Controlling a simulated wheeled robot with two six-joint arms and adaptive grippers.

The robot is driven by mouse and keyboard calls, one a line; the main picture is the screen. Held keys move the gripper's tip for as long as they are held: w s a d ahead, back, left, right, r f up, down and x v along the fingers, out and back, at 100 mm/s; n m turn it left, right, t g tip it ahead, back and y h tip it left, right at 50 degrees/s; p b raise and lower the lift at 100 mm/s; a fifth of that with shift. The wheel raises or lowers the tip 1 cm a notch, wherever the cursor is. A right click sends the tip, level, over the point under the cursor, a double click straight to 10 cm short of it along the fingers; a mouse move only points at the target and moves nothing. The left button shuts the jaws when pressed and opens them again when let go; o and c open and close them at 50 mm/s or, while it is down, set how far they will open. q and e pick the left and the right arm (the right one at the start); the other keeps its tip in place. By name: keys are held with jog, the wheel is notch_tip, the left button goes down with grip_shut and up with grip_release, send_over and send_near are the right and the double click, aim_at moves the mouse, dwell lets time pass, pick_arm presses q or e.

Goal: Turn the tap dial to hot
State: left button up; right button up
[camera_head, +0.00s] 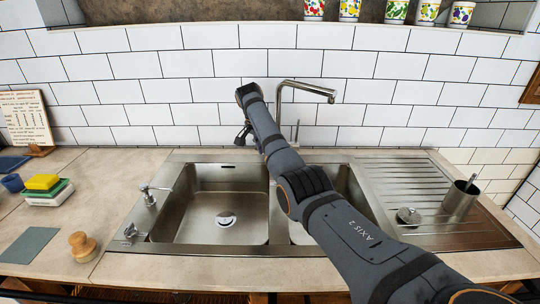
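A silver tap (303,84) with an angular spout rises behind the double sink, its spout reaching right. A thin upright lever (297,131) shows at the right of its stem; I cannot tell whether this is the dial. The tap's base is hidden behind my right arm. That arm crosses the sink from the lower right, and my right gripper (243,137) is behind the left basin, left of the tap. It looks small and dark, partly hidden by the arm, and its opening and any contact with the tap are unclear. My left gripper is out of view.
The left basin (180,215) is empty; my arm partly covers the right one. A dispenser (150,194) and knob (131,231) sit at the sink's left edge. A metal cup (459,199) stands right. Sponges (44,183) and a wooden-handled brush (82,246) lie left.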

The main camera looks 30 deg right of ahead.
jog(key=s+d+n+t+y+p, duration=0.45)
jog(key=n+p, duration=0.25)
jog(key=n, duration=0.9)
jog(key=shift+g, duration=0.35)
jog(key=x, duration=0.7)
jog(key=d+p+x, duration=0.1)
jog(key=x, duration=0.2)
jog(key=shift+w+f, duration=0.25)
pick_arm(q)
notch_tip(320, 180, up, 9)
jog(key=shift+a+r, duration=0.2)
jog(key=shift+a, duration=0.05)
pick_arm(e)
jog(key=shift+a, duration=0.1)
jog(key=c, duration=1.1)
jog(key=shift+r+m+h+p, duration=0.3)
jog(key=shift+m+p, duration=0.1)
jog(key=shift+p, duration=0.25)
jog(key=shift+c, duration=0.2)
jog(key=shift+a+f+m+p, duration=0.1)
jog(key=shift+m+p, duration=0.2)
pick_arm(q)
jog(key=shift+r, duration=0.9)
pick_arm(e)
jog(key=shift+f, duration=0.2)
